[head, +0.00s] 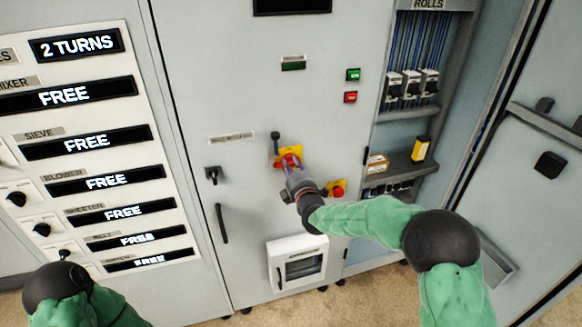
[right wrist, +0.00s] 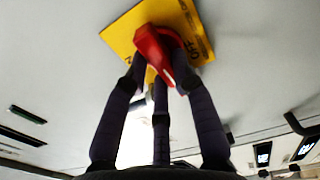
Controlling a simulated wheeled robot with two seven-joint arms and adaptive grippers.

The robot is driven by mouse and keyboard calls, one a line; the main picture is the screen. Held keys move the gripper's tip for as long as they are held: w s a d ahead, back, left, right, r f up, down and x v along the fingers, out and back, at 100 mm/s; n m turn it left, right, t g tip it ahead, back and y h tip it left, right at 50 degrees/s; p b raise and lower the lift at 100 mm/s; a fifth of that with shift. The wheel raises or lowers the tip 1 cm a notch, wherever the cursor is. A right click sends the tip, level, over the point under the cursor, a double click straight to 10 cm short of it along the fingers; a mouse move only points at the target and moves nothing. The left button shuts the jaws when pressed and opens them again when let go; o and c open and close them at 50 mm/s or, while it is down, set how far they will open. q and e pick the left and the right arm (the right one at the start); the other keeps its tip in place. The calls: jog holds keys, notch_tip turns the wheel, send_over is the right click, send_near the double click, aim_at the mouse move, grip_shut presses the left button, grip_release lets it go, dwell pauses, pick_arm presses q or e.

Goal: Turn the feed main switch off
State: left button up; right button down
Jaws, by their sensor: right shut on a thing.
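The main switch (head: 290,151) is a red rotary handle on a yellow plate, on the front of the grey cabinet. In the right wrist view the red handle (right wrist: 152,48) stands out from the tilted yellow plate, which has OFF lettering at its right edge. My right gripper (head: 290,166) has its dark fingers closed around the handle, and in the right wrist view the fingertips (right wrist: 158,75) touch its sides. The fingers hide part of the handle, and I cannot tell its exact setting. My left gripper is out of view; only part of my left arm shows at bottom left.
A red button (head: 337,188) on yellow sits just right of my right gripper. A black rotary handle (head: 213,173) and a door handle (head: 222,222) lie to the left. A white-framed box (head: 296,240) is below. Open shelves (head: 408,167) stand to the right.

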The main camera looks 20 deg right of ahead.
jog(key=shift+f, duration=0.1)
jog(key=c, duration=1)
grip_release()
jog(key=shift+s, duration=0.1)
jog(key=s, duration=1.2)
jog(key=shift+d, duration=0.15)
jog(key=shift+w, duration=0.1)
